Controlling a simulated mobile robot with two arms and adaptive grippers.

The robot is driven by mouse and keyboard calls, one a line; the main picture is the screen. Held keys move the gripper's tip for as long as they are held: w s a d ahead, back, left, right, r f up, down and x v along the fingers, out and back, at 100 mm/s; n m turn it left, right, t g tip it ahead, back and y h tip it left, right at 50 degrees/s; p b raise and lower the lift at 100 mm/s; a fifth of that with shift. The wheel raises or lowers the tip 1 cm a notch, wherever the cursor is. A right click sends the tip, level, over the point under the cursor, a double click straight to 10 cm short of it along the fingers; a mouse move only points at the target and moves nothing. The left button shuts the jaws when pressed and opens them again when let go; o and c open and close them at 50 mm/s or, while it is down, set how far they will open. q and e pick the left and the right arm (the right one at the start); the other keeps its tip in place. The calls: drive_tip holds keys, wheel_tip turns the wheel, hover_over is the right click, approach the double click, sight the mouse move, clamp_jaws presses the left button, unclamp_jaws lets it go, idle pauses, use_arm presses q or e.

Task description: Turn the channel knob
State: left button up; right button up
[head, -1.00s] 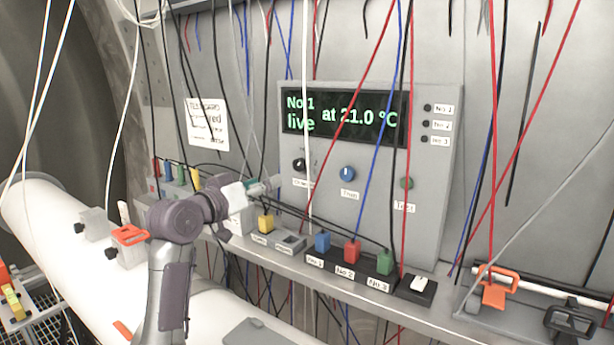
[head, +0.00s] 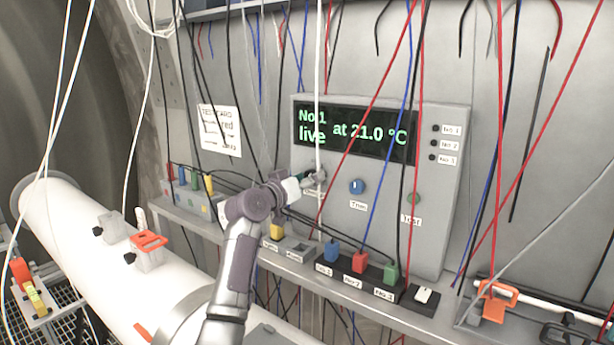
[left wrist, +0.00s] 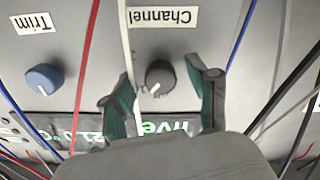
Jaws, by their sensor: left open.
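The channel knob (left wrist: 160,77) is dark grey with a white pointer mark and shows in the left wrist view under the upside-down "Channel" label (left wrist: 161,17). My left gripper (left wrist: 159,74) is open, with one finger on each side of the knob. Gaps show between the fingers and the knob, so they appear apart. In the head view my left gripper (head: 314,181) is at the panel's left part, and it hides the knob there. A white cable (left wrist: 127,50) hangs between the knob and one finger. My right gripper is not in view.
The grey panel (head: 435,215) has a display (head: 357,134) reading "No.1 live at 21.0 °C". A blue Trim knob (head: 357,186) and a green Test button (head: 413,198) are to the right. Hanging red, blue and black wires cross the panel. Coloured plugs line the shelf below.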

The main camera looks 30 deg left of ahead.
use_arm(q)
drive_tip(key=shift+c, duration=0.7)
clamp_jaws()
drive_tip(key=shift+a+m+b, duration=0.1)
drive_tip(key=shift+m+b, duration=2.8)
drive_tip(key=shift+m, duration=0.9)
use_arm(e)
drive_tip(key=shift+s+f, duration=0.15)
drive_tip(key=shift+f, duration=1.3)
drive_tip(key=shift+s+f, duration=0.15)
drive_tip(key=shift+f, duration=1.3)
